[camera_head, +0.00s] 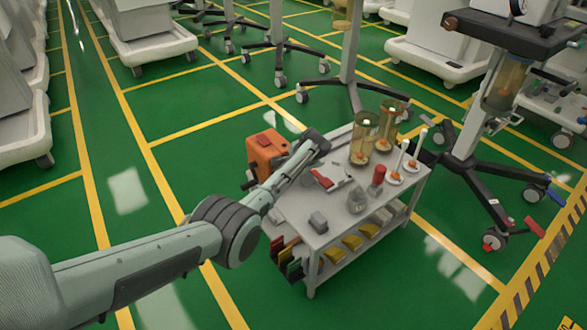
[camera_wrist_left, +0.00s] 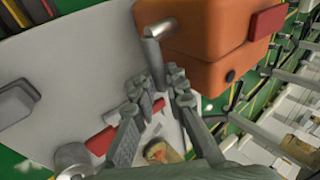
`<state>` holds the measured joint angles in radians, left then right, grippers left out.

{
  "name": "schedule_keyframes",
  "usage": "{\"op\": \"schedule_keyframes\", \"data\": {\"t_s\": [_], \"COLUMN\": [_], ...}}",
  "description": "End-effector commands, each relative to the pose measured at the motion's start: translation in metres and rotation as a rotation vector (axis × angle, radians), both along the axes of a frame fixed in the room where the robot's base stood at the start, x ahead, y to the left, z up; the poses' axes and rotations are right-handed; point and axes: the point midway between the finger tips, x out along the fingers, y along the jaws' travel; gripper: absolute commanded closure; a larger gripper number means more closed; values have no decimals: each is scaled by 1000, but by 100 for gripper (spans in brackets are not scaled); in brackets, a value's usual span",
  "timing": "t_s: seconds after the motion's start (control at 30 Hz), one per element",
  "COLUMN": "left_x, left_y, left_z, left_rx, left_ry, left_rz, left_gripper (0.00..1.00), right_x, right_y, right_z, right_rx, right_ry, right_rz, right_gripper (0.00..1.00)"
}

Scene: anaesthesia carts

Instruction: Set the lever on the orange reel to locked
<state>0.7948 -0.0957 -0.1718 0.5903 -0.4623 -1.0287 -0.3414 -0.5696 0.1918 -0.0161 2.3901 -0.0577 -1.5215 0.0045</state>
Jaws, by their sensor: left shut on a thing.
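The orange reel (camera_head: 265,147), a box with a red patch on top, stands at the far left edge of the cart. It also shows at the upper right in the left wrist view (camera_wrist_left: 212,70). Its grey lever (camera_wrist_left: 156,60), with a thick round end, hangs at the reel's left side in that view. My left gripper (camera_wrist_left: 158,84) is shut on the lever, whose lower part lies between the fingers. In the head view my left arm reaches across the cart's left side, and its fingertips cannot be made out. My right gripper is not in view.
The grey cart top (camera_head: 300,208) holds amber jars (camera_head: 363,138), a red-capped bottle (camera_head: 376,181), a clear bottle (camera_head: 357,199), a grey block (camera_head: 318,222) and a red-handled tool (camera_head: 322,180). A wheeled stand (camera_head: 470,140) is close on the right. Green floor is free at the left.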

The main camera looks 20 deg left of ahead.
Motion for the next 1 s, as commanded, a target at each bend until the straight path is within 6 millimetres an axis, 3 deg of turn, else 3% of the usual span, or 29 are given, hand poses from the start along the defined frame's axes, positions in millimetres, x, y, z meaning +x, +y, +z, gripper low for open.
{"op": "schedule_keyframes", "data": {"t_s": [0.33,0.37,0.43,0.77,1.0], "left_x": [1,1,1,0,-10], "left_y": [1,1,1,-1,-9], "left_z": [1,1,1,2,20], "left_rx": [4,3,3,1,0], "left_ry": [-2,-3,-2,0,-3], "left_rz": [-1,-2,-1,-1,-1], "left_gripper": [100,84,78,78,78], "right_x": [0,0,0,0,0], "right_y": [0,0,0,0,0], "right_z": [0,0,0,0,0], "right_rx": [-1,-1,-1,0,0], "right_ry": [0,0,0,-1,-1], "right_rz": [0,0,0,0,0], "right_gripper": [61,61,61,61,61]}}
